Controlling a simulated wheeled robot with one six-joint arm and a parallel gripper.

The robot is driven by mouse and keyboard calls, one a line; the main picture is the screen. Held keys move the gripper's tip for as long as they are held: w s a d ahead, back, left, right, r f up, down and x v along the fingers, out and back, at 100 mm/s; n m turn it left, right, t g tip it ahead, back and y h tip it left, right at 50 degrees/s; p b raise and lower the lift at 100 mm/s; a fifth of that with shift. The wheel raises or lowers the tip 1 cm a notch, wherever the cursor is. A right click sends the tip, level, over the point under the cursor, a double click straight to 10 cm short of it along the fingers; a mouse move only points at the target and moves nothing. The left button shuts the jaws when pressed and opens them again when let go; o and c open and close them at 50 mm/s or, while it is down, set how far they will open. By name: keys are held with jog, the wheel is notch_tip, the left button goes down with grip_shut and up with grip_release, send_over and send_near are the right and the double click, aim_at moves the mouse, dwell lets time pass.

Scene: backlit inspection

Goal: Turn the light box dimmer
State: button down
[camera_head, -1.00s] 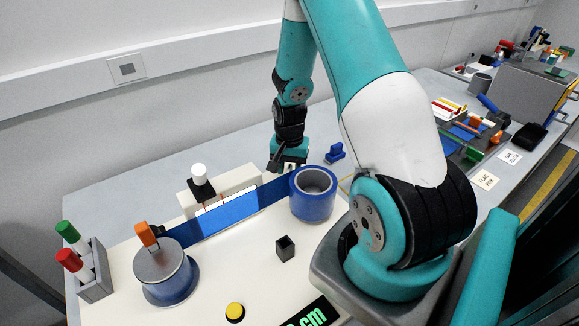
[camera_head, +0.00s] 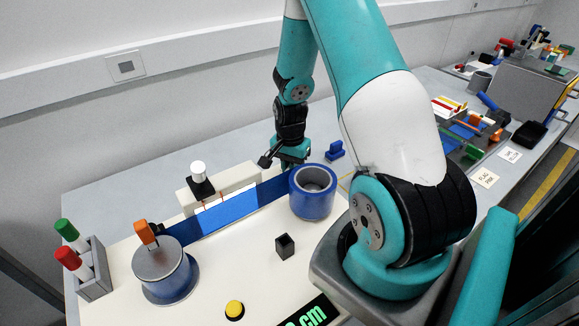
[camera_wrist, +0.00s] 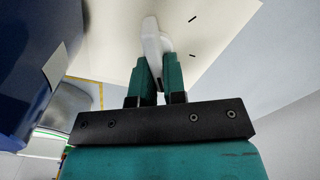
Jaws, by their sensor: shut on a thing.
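In the wrist view, my gripper (camera_wrist: 155,72) has its two teal fingers closed on a small white knob, the dimmer (camera_wrist: 152,38). The dimmer stands on a cream surface of the light box (camera_wrist: 105,25) with two short black marks (camera_wrist: 192,19) to the right of the knob. In the head view, my gripper (camera_head: 290,166) is low behind the blue roll, and the dimmer is hidden there. The cream light box (camera_head: 205,278) carries a blue strip (camera_head: 225,214) between two rolls.
The right blue roll (camera_head: 312,203) is close beside my gripper; it fills the left of the wrist view (camera_wrist: 25,70). The left roll (camera_head: 165,275) has an orange handle (camera_head: 145,232). A yellow button (camera_head: 235,309), a black cube (camera_head: 285,246) and a marker rack (camera_head: 95,280) stand nearby.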

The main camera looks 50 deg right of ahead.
jog(key=c, duration=1.2)
grip_release()
notch_tip(320, 180, up, 18)
jog(key=shift+f+b, duration=0.25)
jog(key=shift+b, duration=0.55)
